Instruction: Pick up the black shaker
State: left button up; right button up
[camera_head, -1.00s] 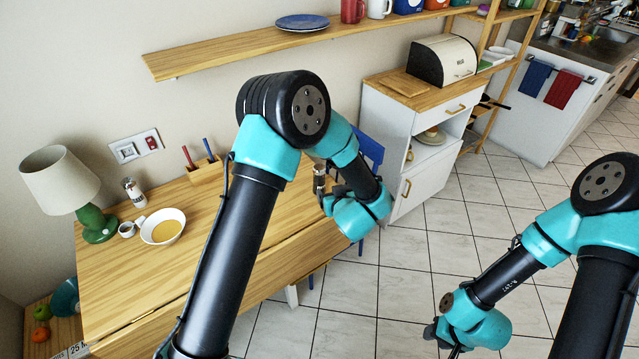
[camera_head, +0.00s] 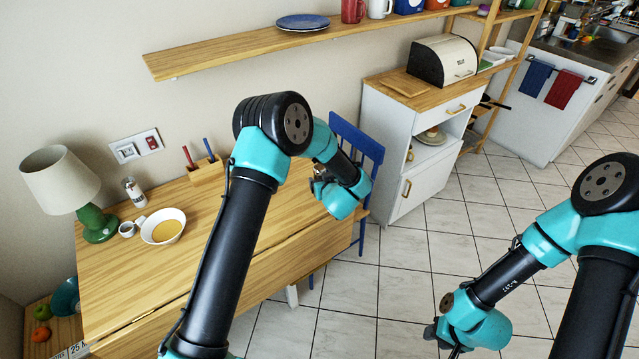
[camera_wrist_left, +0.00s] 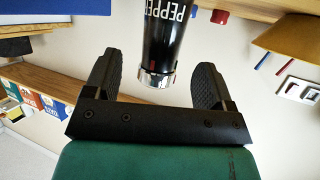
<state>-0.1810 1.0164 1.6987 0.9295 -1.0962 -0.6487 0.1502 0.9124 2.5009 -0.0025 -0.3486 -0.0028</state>
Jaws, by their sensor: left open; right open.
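The black shaker (camera_wrist_left: 166,38) shows in the left wrist view, with white lettering starting "PEPPE" and a silver end. The top of that picture cuts it off. My left gripper (camera_wrist_left: 155,78) is open, its two dark fingers on either side of the shaker's silver end, with gaps on both sides. In the head view my left gripper (camera_head: 318,184) is over the right part of the wooden table (camera_head: 130,280), and the shaker is largely hidden there. My right gripper (camera_head: 447,340) is open and low over the tiled floor, far from the shaker.
A white bowl (camera_head: 162,227), a small cup (camera_head: 127,229), a white shaker (camera_head: 134,192), a green lamp (camera_head: 95,223) and a wooden holder (camera_head: 206,173) stand on the table's left and back. A blue chair (camera_head: 362,145) stands at its right. A shelf (camera_head: 240,45) runs above.

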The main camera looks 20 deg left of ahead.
pick_arm(q)
jog(key=shift+a, duration=0.1)
jog(key=x, duration=0.5)
jog(key=shift+s+f, duration=0.1)
jog(key=shift+f, duration=0.15)
jog(key=shift+c, duration=0.4)
jog(key=c, duration=1)
jog(key=shift+r, duration=0.1)
